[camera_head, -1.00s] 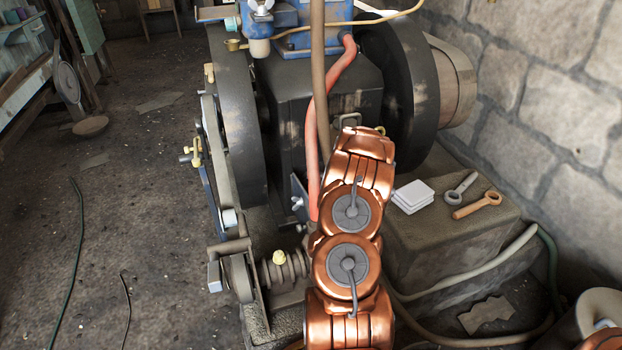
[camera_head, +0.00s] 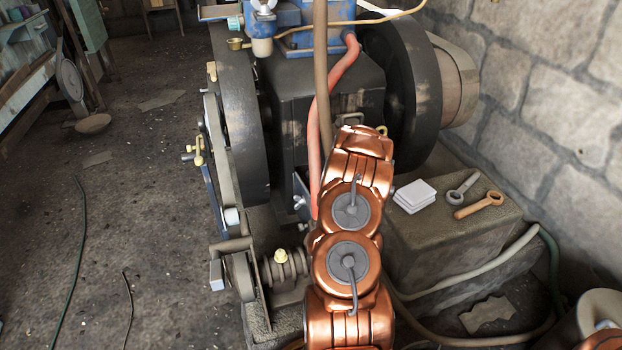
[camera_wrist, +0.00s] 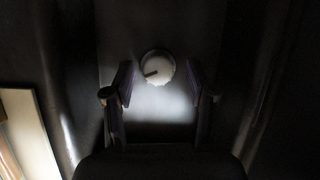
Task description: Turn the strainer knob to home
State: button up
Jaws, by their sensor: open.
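In the wrist view a round white knob (camera_wrist: 158,66) with a dark pointer mark sits on a dark panel (camera_wrist: 160,25). The mark points to the left and slightly down. My gripper (camera_wrist: 160,82) is open, with one finger on each side of the knob and a gap showing on both sides. The fingertips look level with the knob's lower part. In the head view my copper-coloured arm hides the gripper and the knob.
The dark engine block (camera_head: 325,90) stands between two large flywheels (camera_head: 240,120). A red hose (camera_head: 335,85) and a brown pipe (camera_head: 322,60) run close to my arm. A stone block at right carries white pads (camera_head: 414,196) and two wrenches (camera_head: 478,205).

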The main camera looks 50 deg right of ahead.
jog(key=shift+s, duration=0.1)
jog(key=v, duration=1.1)
jog(key=shift+s+a+r, duration=0.2)
jog(key=shift+s+a, duration=0.05)
jog(key=shift+s, duration=0.05)
jog(key=w+d+f+m+y+b, duration=0.1)
jog(key=w+d+f+b, duration=0.1)
jog(key=w+b, duration=0.2)
jog(key=w+d+f+m+t+y+b, duration=0.1)
jog(key=w+d+f+m+b, duration=0.1)
jog(key=w, duration=0.3)
jog(key=shift+d+f+m+b, duration=0.3)
jog(key=shift+d+f+b, duration=0.35)
jog(key=shift+b, duration=0.25)
jog(key=shift+r, duration=0.1)
jog(key=shift+c, duration=0.4)
grip_shut()
